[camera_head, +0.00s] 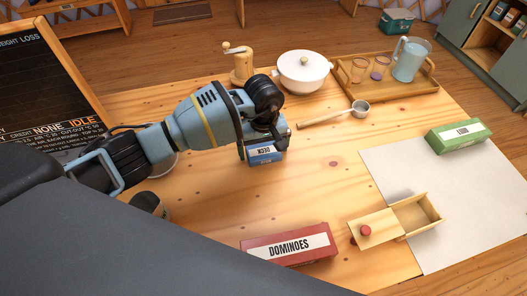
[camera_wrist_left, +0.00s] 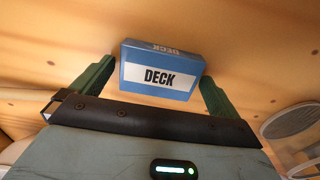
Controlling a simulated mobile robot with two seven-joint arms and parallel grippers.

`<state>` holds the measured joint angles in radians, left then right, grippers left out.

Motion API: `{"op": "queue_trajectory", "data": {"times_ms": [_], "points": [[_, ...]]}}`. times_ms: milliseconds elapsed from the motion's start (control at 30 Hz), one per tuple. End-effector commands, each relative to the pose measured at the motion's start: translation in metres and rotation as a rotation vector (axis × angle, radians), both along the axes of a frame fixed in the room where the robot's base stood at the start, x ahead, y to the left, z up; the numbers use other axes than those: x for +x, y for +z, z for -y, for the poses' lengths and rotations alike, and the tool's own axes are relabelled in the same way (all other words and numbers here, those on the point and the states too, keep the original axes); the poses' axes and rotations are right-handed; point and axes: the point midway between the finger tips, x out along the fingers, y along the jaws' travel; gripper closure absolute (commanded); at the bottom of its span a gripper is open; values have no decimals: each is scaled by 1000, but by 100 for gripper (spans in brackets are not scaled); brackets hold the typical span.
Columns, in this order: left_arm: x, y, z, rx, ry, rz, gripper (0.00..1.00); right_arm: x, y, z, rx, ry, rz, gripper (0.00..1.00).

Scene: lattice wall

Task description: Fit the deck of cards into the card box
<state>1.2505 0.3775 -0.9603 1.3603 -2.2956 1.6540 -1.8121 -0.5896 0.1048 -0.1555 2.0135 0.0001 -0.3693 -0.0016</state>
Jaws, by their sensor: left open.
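The blue deck of cards (camera_head: 265,154), labelled DECK, stands on the wooden table under my left gripper (camera_head: 262,142). In the left wrist view the deck (camera_wrist_left: 160,72) is between the two green fingers of the left gripper (camera_wrist_left: 155,82). The fingers are open, one on each side; a gap shows at the right finger, and contact at the left cannot be told. The pale wooden card box (camera_head: 418,215) lies at the right, partly on the white mat. Its lid (camera_head: 374,230), with a red knob, is slid toward the left, and the open part looks empty. My right gripper is not in view.
A red DOMINOES box (camera_head: 290,244) lies at the front, left of the card box. A green LOGO box (camera_head: 458,136) is on the white mat (camera_head: 400,165). A white pot (camera_head: 303,72), grinder (camera_head: 240,68), ladle (camera_head: 345,113) and tray (camera_head: 405,88) stand behind. The table's middle is clear.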

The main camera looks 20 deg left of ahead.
Motion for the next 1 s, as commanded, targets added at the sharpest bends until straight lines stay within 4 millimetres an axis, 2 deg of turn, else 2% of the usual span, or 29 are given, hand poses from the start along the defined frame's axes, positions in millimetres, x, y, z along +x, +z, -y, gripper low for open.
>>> {"op": "queue_trajectory", "data": {"times_ms": [233, 600, 867, 1000], "points": [[0, -2, 0, -1, -1, 1, 0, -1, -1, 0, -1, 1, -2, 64], [0, -1, 0, -1, -1, 2, 44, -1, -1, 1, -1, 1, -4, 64], [1, 1, 0, -1, -1, 2, 45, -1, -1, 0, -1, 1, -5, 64], [1, 10, 0, -2, -2, 5, 45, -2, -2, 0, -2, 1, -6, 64]]}}
